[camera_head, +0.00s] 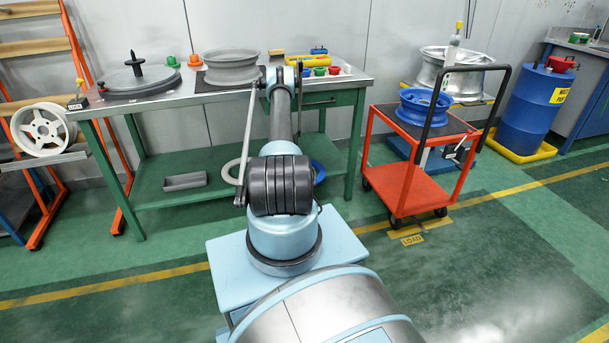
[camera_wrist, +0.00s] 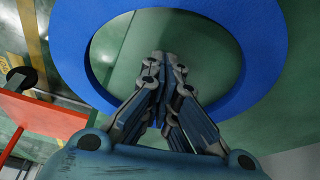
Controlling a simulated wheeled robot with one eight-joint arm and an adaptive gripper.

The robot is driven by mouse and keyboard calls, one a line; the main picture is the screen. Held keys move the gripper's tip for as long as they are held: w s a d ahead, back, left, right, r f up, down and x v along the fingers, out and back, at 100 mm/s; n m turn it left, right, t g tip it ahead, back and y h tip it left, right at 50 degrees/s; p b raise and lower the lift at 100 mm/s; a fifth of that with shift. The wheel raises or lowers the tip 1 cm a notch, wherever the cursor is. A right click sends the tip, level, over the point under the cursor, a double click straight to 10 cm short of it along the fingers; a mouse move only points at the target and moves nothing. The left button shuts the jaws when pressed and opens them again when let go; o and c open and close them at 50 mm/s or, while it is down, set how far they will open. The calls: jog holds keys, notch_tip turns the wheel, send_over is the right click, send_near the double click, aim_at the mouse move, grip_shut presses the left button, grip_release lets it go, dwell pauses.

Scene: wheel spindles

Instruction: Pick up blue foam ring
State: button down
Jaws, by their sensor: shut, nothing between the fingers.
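The blue foam ring (camera_wrist: 265,45) fills much of the wrist view, around a green surface seen through its hole. In the head view a small part of the blue ring (camera_head: 319,172) shows on the green lower shelf, mostly hidden behind my arm. My gripper (camera_wrist: 165,62) is shut and empty. In the wrist view its fingertips appear over the ring's hole, and its fingers cross in front of the ring's near band. I cannot tell whether they touch it or how high they are. My gripper is hidden behind my arm in the head view.
The green workbench (camera_head: 160,190) has its top above the lower shelf. A pale ring (camera_head: 232,172) and a grey tray (camera_head: 184,181) lie on that shelf. A red cart (camera_head: 412,190) with a blue wheel (camera_head: 424,106) stands to the right. The floor between cart and bench is clear.

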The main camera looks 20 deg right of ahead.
aim_at(315, 180)
jog(key=v, duration=0.8)
jog(key=shift+a+r, duration=0.25)
jog(key=shift+a, duration=0.05)
jog(key=c, duration=2)
grip_release()
jog(key=shift+r, duration=0.2)
jog(key=o, duration=0.9)
jog(key=s+d, duration=0.2)
jog(key=shift+s+d+r+y, duration=0.25)
jog(key=shift+s+r+y, duration=0.05)
jog(key=shift+o, duration=0.3)
jog(key=s+d+r+n+y, duration=0.1)
jog(key=s+d, duration=0.4)
jog(key=s, duration=0.2)
jog(key=shift+s+d+r+n+y, duration=0.2)
jog(key=shift+r+n+y, duration=0.1)
jog(key=shift+y, duration=0.1)
jog(key=shift+w+d+f, duration=0.1)
jog(key=shift+d+f, duration=0.15)
jog(key=shift+f, duration=1.7)
jog(key=shift+d+f, duration=0.3)
jog(key=shift+f, duration=1.65)
jog(key=shift+w+d+f, duration=0.1)
jog(key=shift+d+f, duration=0.15)
jog(key=shift+f, duration=1.75)
